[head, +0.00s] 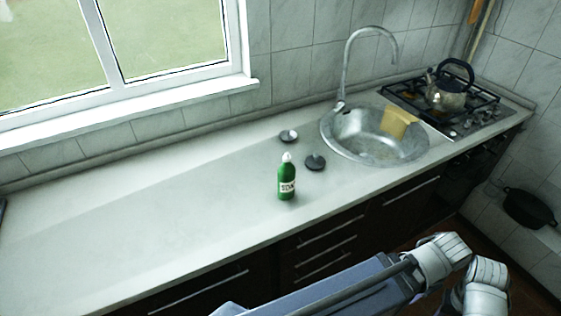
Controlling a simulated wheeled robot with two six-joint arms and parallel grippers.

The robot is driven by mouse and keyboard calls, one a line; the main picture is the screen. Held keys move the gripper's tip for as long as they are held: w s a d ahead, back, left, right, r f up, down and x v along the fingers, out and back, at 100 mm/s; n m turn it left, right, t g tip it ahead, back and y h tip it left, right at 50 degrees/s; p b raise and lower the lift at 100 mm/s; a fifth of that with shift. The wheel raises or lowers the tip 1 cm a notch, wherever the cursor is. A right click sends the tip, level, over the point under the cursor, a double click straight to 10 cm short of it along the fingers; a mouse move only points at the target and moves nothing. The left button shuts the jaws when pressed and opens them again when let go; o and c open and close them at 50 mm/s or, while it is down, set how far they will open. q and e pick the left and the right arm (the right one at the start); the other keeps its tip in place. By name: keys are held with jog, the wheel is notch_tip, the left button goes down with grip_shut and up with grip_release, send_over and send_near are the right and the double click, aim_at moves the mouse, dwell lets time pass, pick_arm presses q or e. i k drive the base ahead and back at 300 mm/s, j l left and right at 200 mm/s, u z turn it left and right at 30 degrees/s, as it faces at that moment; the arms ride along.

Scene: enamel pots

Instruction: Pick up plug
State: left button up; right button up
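A small dark round piece with a raised knob, which looks like the plug (315,162), lies on the light countertop just left of the sink. A second small dark round piece with a pale middle (289,136) lies behind it, near the wall; I cannot tell exactly what it is. One of my arms crosses the lower right, in front of the counter and well away from the plug. Neither of my grippers shows in the head view.
A green bottle with a white cap (286,180) stands close in front of the plug, to its left. A metal sink (352,150) with a tap (345,70) and a yellow cloth or sponge (397,122) is to the right. A kettle (446,92) sits on the hob. The left counter is clear.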

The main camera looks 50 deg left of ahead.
aim_at(314, 161)
jog(key=u, duration=1.35)
jog(key=z, duration=0.4)
